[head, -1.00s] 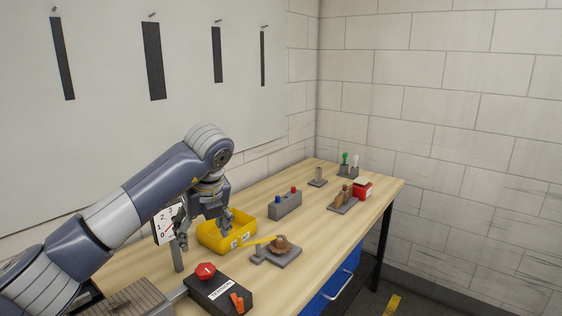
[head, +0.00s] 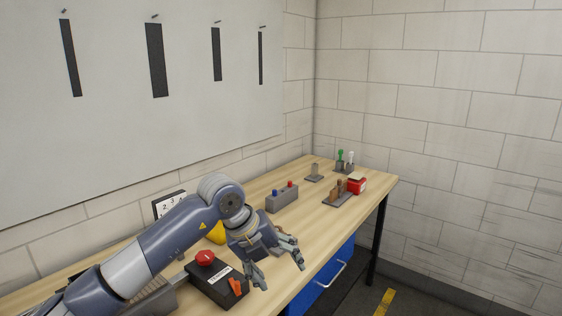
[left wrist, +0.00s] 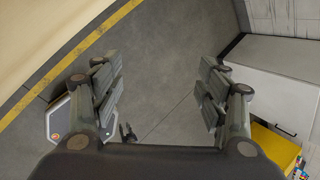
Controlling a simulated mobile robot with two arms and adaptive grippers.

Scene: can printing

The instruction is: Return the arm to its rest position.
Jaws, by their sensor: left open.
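My left arm reaches in from the lower left in the head view. My left gripper (head: 280,266) is open and empty, over the front edge of the workbench (head: 335,222). In the left wrist view the two fingers of my left gripper (left wrist: 160,85) stand wide apart, with only grey floor between them. My right gripper does not show clearly in either view.
A black box with a red knob (head: 205,258) stands close to the gripper. A grey block with buttons (head: 281,201) and a red item (head: 357,186) stand farther back. Floor lies beyond the bench edge.

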